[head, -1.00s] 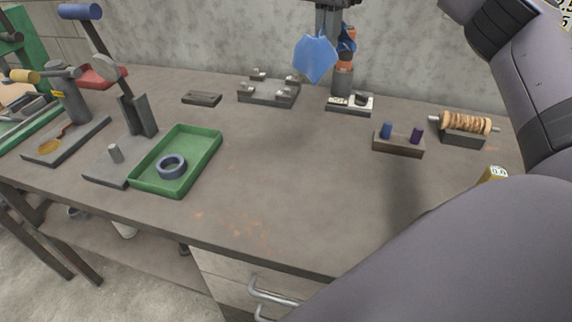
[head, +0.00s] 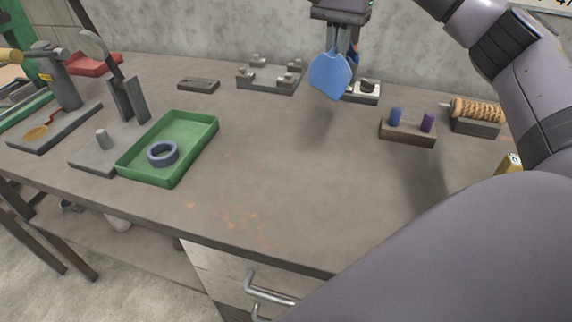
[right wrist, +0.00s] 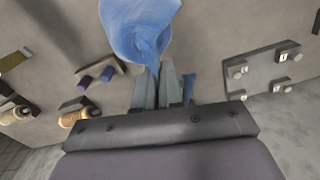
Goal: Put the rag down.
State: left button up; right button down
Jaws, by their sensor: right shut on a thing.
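The blue rag (head: 330,76) hangs from my right gripper (head: 342,42) in the head view, above the back middle of the bench (head: 285,150). The gripper is shut on it, and the rag's lower edge appears clear of the bench top. In the right wrist view the rag (right wrist: 140,28) spreads out beyond the fingertips of my right gripper (right wrist: 158,72), and a small blue piece shows beside one finger. My left gripper is not in view.
A green tray (head: 128,172) holding a grey ring (head: 163,154) stands at the left. A block with two pegs (head: 408,138) and a spool on a stand (head: 477,112) are at the right. A grey fixture (head: 268,82) is at the back. The bench's middle is clear.

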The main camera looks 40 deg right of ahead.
notch_tip(320, 180, down, 10)
jog(key=shift+r, duration=0.1)
dwell(0.4)
jog(key=c, duration=0.5)
grip_release()
jog(key=shift+r, duration=3.6)
